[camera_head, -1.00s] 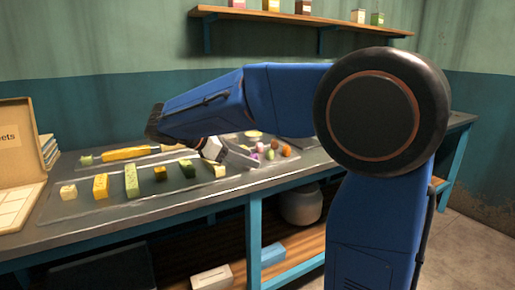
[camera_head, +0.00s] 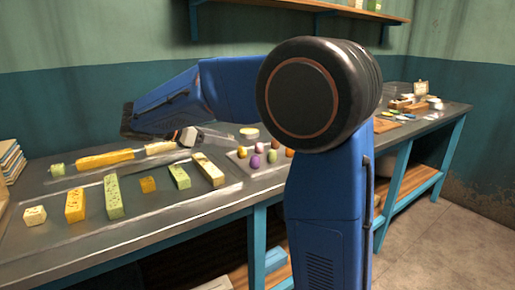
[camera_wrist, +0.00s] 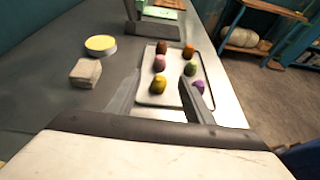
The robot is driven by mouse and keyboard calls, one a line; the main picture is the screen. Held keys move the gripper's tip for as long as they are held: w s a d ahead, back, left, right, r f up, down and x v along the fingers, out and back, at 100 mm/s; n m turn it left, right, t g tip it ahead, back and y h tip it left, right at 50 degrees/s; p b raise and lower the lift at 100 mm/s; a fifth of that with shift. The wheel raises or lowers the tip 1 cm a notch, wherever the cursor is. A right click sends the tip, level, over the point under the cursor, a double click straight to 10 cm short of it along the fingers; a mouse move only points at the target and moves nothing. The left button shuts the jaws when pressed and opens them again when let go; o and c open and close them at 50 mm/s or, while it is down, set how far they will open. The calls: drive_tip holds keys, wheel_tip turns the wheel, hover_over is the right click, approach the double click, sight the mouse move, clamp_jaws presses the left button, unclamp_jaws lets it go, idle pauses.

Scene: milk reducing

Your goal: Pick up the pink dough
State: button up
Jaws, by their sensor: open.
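The pink dough (camera_wrist: 160,63) is a small ball on a light tray (camera_wrist: 148,98) in the wrist view. It sits in the left row, between a brown ball and a yellow ball. My gripper (camera_wrist: 160,80) is open, its two fingers apart and empty, pointing toward the tray. The yellow dough (camera_wrist: 157,86) and purple dough (camera_wrist: 198,87) lie nearest the fingers, with the pink ball farther away. In the head view my gripper (camera_head: 215,138) hangs above the table beside the tray; I cannot surely pick out the pink ball there.
Green dough (camera_wrist: 190,68) and brown dough (camera_wrist: 162,47) are close to the pink one. A round yellow-topped tin (camera_wrist: 100,44) and a pale block (camera_wrist: 85,72) stand left of the tray. Several colored bars lie on a metal tray (camera_head: 150,222) at left.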

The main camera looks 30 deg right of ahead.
approach(259, 147)
drive_tip(key=x, duration=0.3)
drive_tip(key=shift+s+d+r, duration=0.15)
drive_tip(key=shift+s+d, duration=0.15)
drive_tip(key=shift+d, duration=0.15)
drive_tip(key=shift+r+x, duration=0.2)
drive_tip(key=shift+x, duration=2.5)
drive_tip(key=shift+c, duration=0.3)
drive_tip(key=c, duration=1)
